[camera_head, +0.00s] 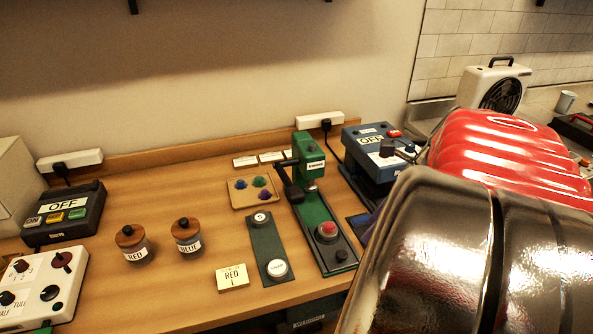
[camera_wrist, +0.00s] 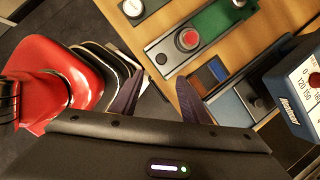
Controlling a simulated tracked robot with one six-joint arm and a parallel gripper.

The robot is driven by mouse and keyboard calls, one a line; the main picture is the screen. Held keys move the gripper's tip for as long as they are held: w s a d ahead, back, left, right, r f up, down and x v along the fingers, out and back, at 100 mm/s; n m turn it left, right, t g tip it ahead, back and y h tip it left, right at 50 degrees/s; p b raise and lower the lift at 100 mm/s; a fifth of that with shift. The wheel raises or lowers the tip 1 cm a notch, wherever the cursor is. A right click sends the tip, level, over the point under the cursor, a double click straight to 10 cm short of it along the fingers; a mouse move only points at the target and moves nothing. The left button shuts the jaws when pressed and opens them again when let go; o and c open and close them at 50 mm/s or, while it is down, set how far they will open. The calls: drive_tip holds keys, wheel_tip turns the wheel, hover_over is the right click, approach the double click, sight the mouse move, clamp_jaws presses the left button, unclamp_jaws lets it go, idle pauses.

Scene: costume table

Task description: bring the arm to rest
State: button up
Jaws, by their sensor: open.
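My arm (camera_head: 450,240), with chrome and ribbed red covers, fills the right side of the head view. The fingers reach toward the table's front edge, where a green panel with a red button (camera_wrist: 188,39) and a blue-framed box (camera_wrist: 210,75) lie beyond the tips. I cannot tell the height of the fingers above the edge.
The wooden table (camera_head: 180,285) carries a green press (camera_head: 312,160), a blue device marked OFF (camera_head: 372,150), jars marked RED (camera_head: 133,245) and BLUE (camera_head: 187,238), a small tray (camera_head: 240,200) and a black OFF box (camera_head: 65,215). A heater (camera_head: 495,88) stands at the back right.

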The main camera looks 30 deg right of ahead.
drive_tip(key=shift+s+r, duration=0.15)
drive_tip(key=shift+r, duration=0.15)
idle(0.4)
drive_tip(key=w+a+n+t+h, duration=0.1)
drive_tip(key=w+a+n+h, duration=0.1)
drive_tip(key=a+n, duration=2.4)
drive_tip(key=shift+w+a+r+n+t, duration=0.35)
drive_tip(key=shift+w+n, duration=0.35)
drive_tip(key=shift+n, duration=1.4)
